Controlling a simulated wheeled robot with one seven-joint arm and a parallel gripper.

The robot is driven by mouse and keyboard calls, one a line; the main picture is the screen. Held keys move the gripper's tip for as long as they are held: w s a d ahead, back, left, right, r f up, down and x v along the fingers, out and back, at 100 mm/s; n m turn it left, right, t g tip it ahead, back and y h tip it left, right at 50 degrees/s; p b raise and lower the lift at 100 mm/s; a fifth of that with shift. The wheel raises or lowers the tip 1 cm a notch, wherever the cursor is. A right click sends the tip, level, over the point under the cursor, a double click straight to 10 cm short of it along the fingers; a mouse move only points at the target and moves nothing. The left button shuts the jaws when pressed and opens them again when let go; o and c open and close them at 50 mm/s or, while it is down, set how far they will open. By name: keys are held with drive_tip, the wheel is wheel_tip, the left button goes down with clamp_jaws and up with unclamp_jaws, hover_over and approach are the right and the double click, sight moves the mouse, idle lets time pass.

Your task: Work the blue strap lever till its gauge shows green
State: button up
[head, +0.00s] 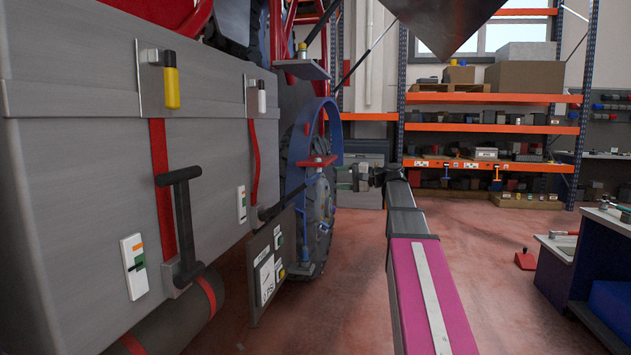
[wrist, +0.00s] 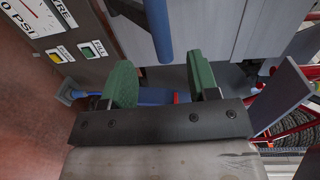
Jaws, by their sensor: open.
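My gripper (head: 346,177) is open beside the truck's wheel (head: 326,205), at the end of my extended arm. Its green fingers also show in the wrist view (wrist: 163,84), spread apart with nothing clearly held. A blue strap or hoop (head: 297,170) arches over the wheel, left of my gripper. In the wrist view a blue bar (wrist: 157,30) stands ahead of the fingers, and another blue piece (wrist: 150,97) shows low between them. I cannot tell which blue part is the lever. A green-marked gauge (head: 133,266) is on the grey box; I cannot identify the blue strap's gauge.
The grey box (head: 60,180) carries red straps, a black handle (head: 180,220), and yellow (head: 171,88) and white (head: 261,97) grips. A PSI panel (head: 265,278) hangs near the wheel. Orange shelves (head: 490,98) stand behind. Red floor (head: 480,240) is open right of my arm.

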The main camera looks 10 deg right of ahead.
sight(317, 178)
drive_tip(key=x, duration=0.9)
drive_tip(key=shift+w+a+f, duration=0.1)
drive_tip(key=shift+f, duration=0.05)
clamp_jaws()
